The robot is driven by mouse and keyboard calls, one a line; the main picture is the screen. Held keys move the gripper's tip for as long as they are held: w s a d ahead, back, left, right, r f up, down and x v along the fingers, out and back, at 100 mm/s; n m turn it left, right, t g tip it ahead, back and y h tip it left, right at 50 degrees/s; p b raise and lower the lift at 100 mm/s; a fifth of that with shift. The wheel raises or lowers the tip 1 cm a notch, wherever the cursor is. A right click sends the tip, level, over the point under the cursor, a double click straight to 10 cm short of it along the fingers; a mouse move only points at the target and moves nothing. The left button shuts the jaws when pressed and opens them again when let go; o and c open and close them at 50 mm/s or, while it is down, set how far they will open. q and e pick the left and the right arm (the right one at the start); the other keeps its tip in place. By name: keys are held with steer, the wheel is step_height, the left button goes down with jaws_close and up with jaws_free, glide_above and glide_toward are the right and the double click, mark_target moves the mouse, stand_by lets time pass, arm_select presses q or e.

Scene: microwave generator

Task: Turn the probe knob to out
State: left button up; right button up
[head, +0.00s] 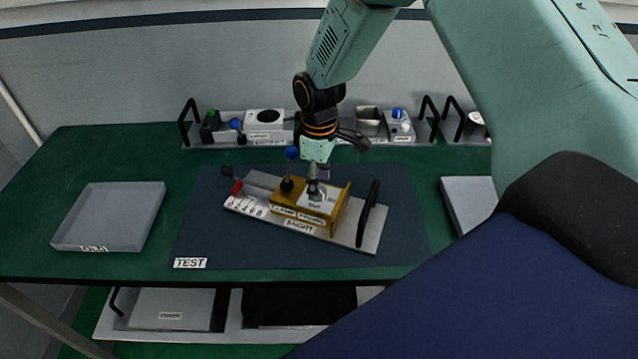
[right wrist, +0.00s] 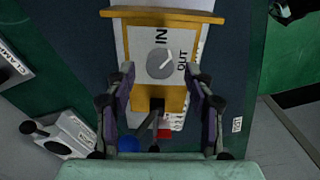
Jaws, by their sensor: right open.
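The probe knob (right wrist: 160,62) is a round grey dial on a white plate with IN above it and OUT to its right, in the right wrist view. A pale line on it points up and right, between the two words. It sits on the yellow block (head: 331,210) of the test fixture, mostly hidden by my gripper in the head view. My right gripper (head: 315,178) points down over the block. In the right wrist view its two fingers (right wrist: 160,80) are open, one on each side of the knob; contact is not clear. My left gripper is out of view.
The fixture's grey base (head: 368,238) lies on a dark mat (head: 240,250) marked TEST, with a blue-topped lever (head: 291,153) and a black handle (head: 368,212) close by. An empty grey tray (head: 110,215) is at left. Devices (head: 265,120) line the back.

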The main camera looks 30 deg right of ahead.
step_height(320, 180, up, 11)
steer(key=shift+f, duration=0.2)
steer(key=shift+s, duration=0.1)
